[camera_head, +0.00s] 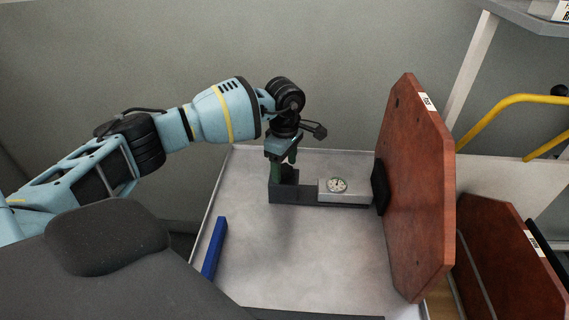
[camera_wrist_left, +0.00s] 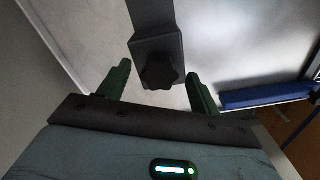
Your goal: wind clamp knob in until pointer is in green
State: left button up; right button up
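The clamp stands on a pale tray: a dark base with a grey block carrying a round white dial (camera_head: 337,185). The dial is too small to read its pointer or any green zone. The dark lobed clamp knob (camera_wrist_left: 160,72) shows in the left wrist view, on the end of the clamp's upright (camera_wrist_left: 158,47). My left gripper (camera_head: 284,161) is at the clamp's left end in the head view. Its two green fingers are apart, one on each side of the knob, with visible gaps to it. The knob is hidden in the head view. My right gripper is out of view.
A reddish-brown octagonal board (camera_head: 418,190) stands tilted at the clamp's right, against a black pad (camera_head: 380,187). A blue bar (camera_head: 214,248) lies along the tray's (camera_head: 310,260) left edge. The tray's front is bare. A yellow rail (camera_head: 510,100) is at far right.

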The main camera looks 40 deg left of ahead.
aim_at(285, 168)
pick_arm(q)
jog(key=shift+r, duration=3.9)
